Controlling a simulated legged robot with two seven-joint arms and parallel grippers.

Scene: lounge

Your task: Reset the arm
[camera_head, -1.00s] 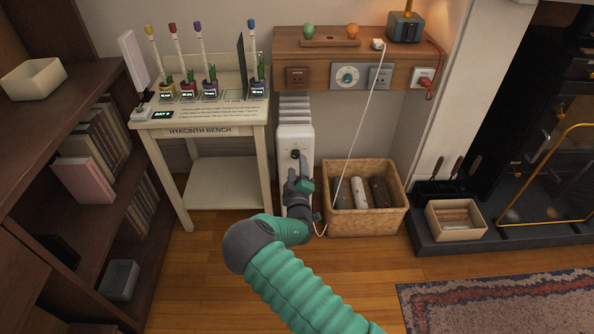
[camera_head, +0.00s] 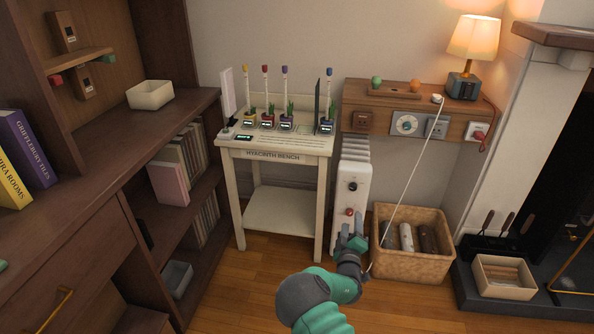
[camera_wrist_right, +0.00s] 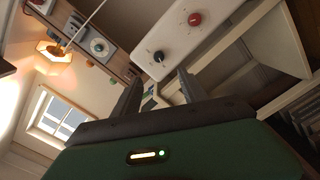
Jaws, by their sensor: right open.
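My right arm comes in from the bottom of the head view, and its gripper (camera_head: 352,238) is in front of the lower part of the white heater (camera_head: 354,178). In the right wrist view the two dark fingers (camera_wrist_right: 158,92) are apart with nothing between them. The heater's panel (camera_wrist_right: 172,28) shows beyond the fingertips, with a black knob (camera_wrist_right: 158,56) and a red knob (camera_wrist_right: 195,19). The red knob also shows just above the gripper in the head view (camera_head: 349,212). My left gripper is not in view.
A wicker basket (camera_head: 412,266) with rolled items stands right of the heater. A white cord (camera_head: 409,175) hangs beside my gripper. The hyacinth bench (camera_head: 277,146) stands left of the heater, and a dark bookcase (camera_head: 112,182) fills the left. Wood floor is open in front of the bench.

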